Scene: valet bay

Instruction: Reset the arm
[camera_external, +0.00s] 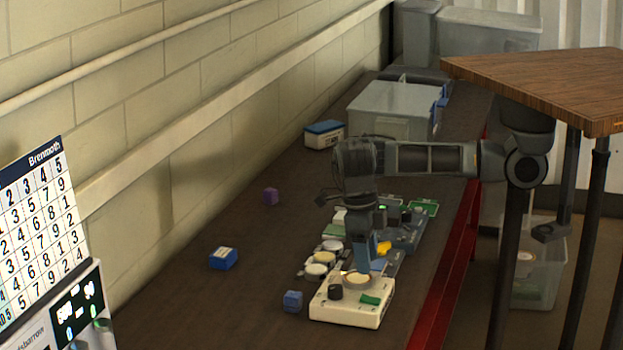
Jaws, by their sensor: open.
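My arm reaches in from the right over the dark bench (185,292). My gripper (364,262) points down and is open. Its fingertips are just above or at the cream control box (345,312), near its round pale button. I cannot tell whether they touch it. The box has a dark knob on the left and a green switch in front. The fingers partly hide the back of the box and the yellow part (383,249) behind it.
Several round pale buttons (320,270) and a grey-blue unit lie behind the box. A grey bin (392,107) stands farther back. A wooden tabletop (545,80) overhangs at upper right.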

